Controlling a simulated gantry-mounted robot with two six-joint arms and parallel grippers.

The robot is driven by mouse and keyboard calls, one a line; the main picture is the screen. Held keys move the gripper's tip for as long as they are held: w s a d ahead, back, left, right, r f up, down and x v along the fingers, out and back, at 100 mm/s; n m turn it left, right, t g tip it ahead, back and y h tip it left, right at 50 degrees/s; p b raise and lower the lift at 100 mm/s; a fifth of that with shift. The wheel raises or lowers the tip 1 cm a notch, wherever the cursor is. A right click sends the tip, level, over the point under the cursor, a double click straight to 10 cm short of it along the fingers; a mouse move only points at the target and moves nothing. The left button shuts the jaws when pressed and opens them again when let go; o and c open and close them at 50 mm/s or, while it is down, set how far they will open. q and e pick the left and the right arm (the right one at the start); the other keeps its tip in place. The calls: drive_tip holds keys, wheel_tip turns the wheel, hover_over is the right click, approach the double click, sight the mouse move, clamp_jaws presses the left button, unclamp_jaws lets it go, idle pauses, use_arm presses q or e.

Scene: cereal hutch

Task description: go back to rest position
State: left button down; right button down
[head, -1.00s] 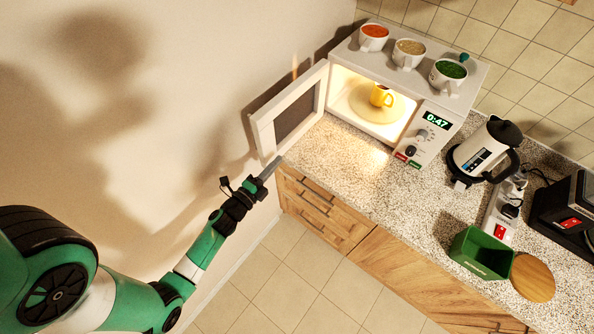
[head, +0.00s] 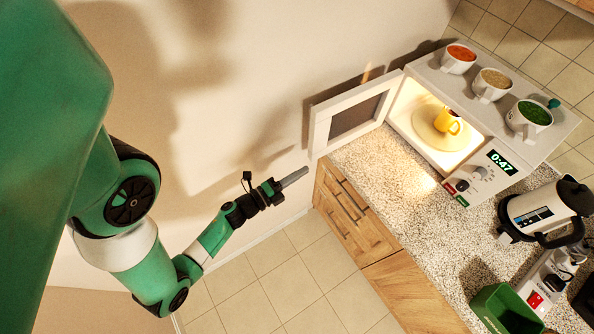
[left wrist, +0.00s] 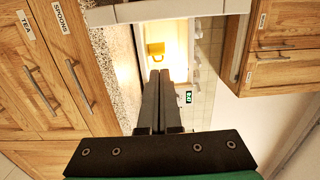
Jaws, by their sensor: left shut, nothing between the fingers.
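My left gripper (head: 292,178) is shut and empty. My right gripper is not in view.
Several white cups, including one with orange contents (head: 459,58), stand on the microwave. A kettle (head: 545,208), a power strip (head: 548,275) and a green bin (head: 502,310) are on the counter (head: 400,185) to the right. The tiled floor (head: 285,280) is clear.

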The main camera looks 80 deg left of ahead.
use_arm(q)
drive_tip(key=shift+s+d+f, duration=0.1)
drive_tip(key=shift+s, duration=0.45)
